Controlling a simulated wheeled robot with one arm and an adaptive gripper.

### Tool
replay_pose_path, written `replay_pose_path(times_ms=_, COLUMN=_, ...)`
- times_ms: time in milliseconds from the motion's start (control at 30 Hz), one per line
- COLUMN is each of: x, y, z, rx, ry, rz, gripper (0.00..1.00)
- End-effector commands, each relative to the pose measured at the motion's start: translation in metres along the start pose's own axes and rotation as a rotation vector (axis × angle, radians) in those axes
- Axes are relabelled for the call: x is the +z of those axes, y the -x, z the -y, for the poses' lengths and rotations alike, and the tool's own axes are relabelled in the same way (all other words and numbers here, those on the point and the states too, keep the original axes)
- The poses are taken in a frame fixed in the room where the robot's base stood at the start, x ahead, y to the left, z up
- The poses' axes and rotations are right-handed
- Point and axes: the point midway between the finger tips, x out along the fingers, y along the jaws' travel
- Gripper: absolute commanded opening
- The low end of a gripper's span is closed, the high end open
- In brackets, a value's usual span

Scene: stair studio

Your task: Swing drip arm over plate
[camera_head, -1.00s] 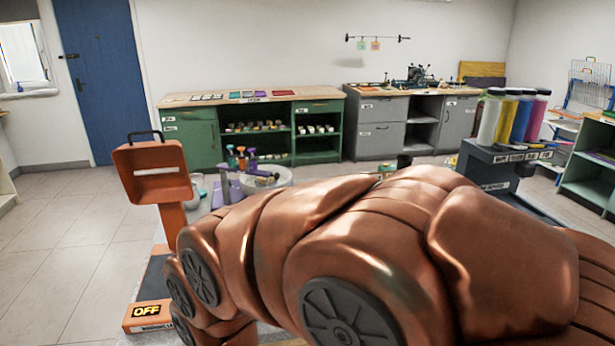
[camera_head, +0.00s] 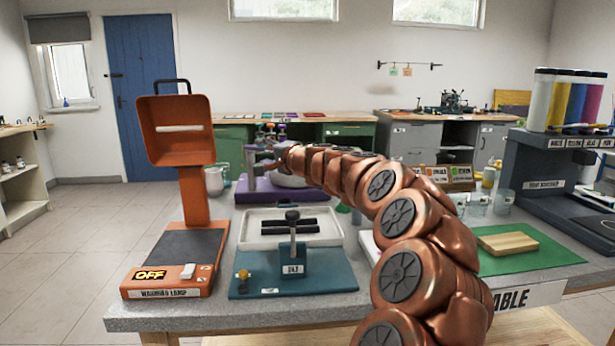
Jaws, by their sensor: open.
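A purple stand (camera_head: 250,190) is at the back of the table, with a purple post (camera_head: 251,168) at its left. A pale round bowl or plate (camera_head: 290,181) on it is partly hidden by my arm. Several small coloured taps or bottles (camera_head: 272,131) show behind it. I cannot tell which part is the drip arm. My copper arm reaches from the lower right to the back left. My gripper (camera_head: 266,163) is small in the picture, beside the purple post and above the stand. It is open; whether it touches the post is unclear.
An orange lamp (camera_head: 180,128) labelled OFF stands at the left. A teal fixture (camera_head: 292,275) with a white tray (camera_head: 272,232) is at front centre. A green mat (camera_head: 535,245) with a wooden block (camera_head: 507,242) and a dark dispenser (camera_head: 545,175) are right.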

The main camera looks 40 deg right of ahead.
Motion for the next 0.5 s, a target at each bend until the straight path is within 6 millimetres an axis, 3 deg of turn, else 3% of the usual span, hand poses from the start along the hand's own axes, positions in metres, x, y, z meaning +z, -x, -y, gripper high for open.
replay_pose_path(times_ms=33, x=-0.037, y=0.003, z=-0.026, rx=-0.007, ry=-0.040, rz=-0.076, gripper=0.51)
replay_pose_path(times_ms=100, x=-0.079, y=0.011, z=-0.041, rx=-0.020, ry=-0.082, rz=-0.164, gripper=0.51)
replay_pose_path(times_ms=200, x=-0.120, y=0.022, z=-0.058, rx=-0.029, ry=-0.127, rz=-0.252, gripper=0.51)
replay_pose_path(times_ms=300, x=-0.142, y=0.029, z=-0.067, rx=-0.033, ry=-0.149, rz=-0.298, gripper=0.51)
replay_pose_path(times_ms=500, x=-0.153, y=0.027, z=-0.069, rx=-0.034, ry=-0.157, rz=-0.318, gripper=0.51)
